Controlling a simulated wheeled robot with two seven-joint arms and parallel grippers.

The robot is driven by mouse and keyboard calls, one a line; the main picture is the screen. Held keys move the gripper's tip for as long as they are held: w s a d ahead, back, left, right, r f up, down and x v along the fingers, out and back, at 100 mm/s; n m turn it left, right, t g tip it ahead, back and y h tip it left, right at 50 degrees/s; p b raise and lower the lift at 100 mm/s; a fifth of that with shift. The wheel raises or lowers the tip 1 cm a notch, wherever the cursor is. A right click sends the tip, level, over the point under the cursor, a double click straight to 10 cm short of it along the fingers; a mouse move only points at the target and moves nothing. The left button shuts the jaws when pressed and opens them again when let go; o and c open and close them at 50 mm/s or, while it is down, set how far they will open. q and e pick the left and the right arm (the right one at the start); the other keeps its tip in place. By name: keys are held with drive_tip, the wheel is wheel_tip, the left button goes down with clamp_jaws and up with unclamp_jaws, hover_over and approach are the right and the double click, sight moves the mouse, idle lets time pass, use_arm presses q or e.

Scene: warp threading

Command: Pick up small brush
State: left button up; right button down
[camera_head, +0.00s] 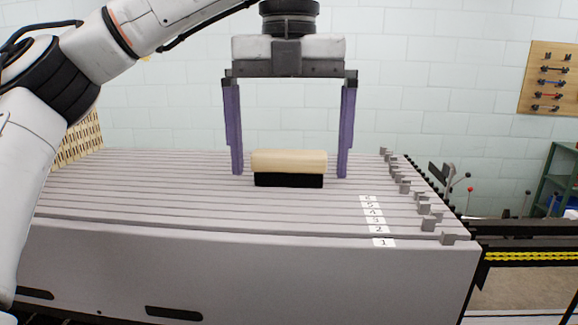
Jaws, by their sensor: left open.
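The small brush (289,162) has a pale wooden back and black bristles below. It rests, bristles down, on the grey slatted top of the machine. My left gripper (290,174) hangs above it with its two long purple fingers pointing down. The fingers are spread wide, one on each side of the brush, with a visible gap on both sides. The fingertips reach down to about the brush's height. My right gripper is not in view.
The grey slatted machine (250,262) fills the middle, with number labels (375,220) and small grey blocks (425,208) along its right side. A wooden board with tools (536,75) hangs on the tiled wall. A green shelf (563,172) stands at the far right.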

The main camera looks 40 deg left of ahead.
sight(289, 152)
use_arm(q)
drive_tip(key=shift+f, duration=0.1)
drive_tip(key=c, duration=1.2)
drive_tip(key=shift+r, duration=5.05)
